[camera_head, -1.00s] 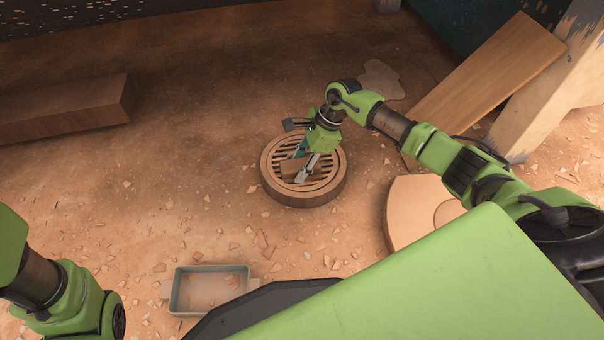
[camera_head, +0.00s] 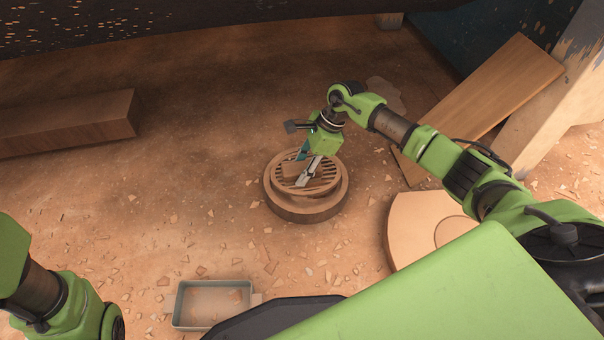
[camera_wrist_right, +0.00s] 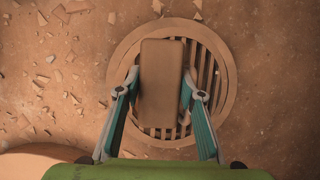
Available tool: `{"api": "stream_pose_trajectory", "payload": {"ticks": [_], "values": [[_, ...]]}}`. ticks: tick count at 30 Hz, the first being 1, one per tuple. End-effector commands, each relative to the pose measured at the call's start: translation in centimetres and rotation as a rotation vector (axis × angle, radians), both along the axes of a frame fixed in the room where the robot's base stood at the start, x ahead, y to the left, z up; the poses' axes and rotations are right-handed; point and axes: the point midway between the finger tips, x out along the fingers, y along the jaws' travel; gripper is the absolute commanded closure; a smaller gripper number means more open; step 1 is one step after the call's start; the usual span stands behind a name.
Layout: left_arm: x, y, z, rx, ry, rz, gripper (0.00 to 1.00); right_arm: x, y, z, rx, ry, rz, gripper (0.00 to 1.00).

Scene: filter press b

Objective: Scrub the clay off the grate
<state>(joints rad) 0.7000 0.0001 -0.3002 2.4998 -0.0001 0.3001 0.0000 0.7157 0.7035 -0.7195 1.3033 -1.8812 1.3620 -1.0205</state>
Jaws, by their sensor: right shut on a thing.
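The round slatted grate (camera_head: 322,172) is over a brown ring-shaped base (camera_head: 306,213) on the floor. It looks raised above the ring, with the ring's rim showing below it. In the right wrist view, dark slots of the grate (camera_wrist_right: 206,75) show around a plain brown block (camera_wrist_right: 161,80). My right gripper (camera_head: 307,175) reaches down from above, and its two fingers sit on either side of the block, shut on it. The block's underside and its contact with the grate are hidden. Of my left arm only links show at the lower left; its gripper is out of view.
A shallow grey-green tray (camera_head: 212,326) stands near the front. A pale round-edged slab (camera_head: 408,229) lies right of the grate. A plank (camera_head: 484,98) leans by a post (camera_head: 552,105), and a beam (camera_head: 70,125) lies at left. Pale chips litter the floor.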

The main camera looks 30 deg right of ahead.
Motion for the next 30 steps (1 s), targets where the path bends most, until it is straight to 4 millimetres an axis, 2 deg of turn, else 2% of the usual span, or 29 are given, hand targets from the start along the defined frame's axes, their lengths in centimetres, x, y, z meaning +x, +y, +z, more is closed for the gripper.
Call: {"api": "stream_pose_trajectory", "payload": {"ticks": [1,5,17,27,30], "values": [[0.0,0.0,0.9,0.000,0.000,0.000,0.60,0.3,0.0,1.2,0.001,-0.009,-0.003,0.82],[0.0,0.0,1.8,0.000,0.000,0.000,0.60,0.2,0.1,2.4,0.002,-0.006,0.000,0.82],[0.0,0.0,2.0,0.000,0.000,0.000,0.60,-0.1,0.2,2.4,0.004,0.003,0.004,0.82],[0.0,0.0,4.3,0.000,0.000,0.000,0.60,-0.2,0.2,5.2,0.003,0.004,0.003,0.82],[0.0,0.0,4.4,0.000,0.000,0.000,0.60,-0.2,0.2,5.4,0.003,0.005,0.004,0.82]]}}
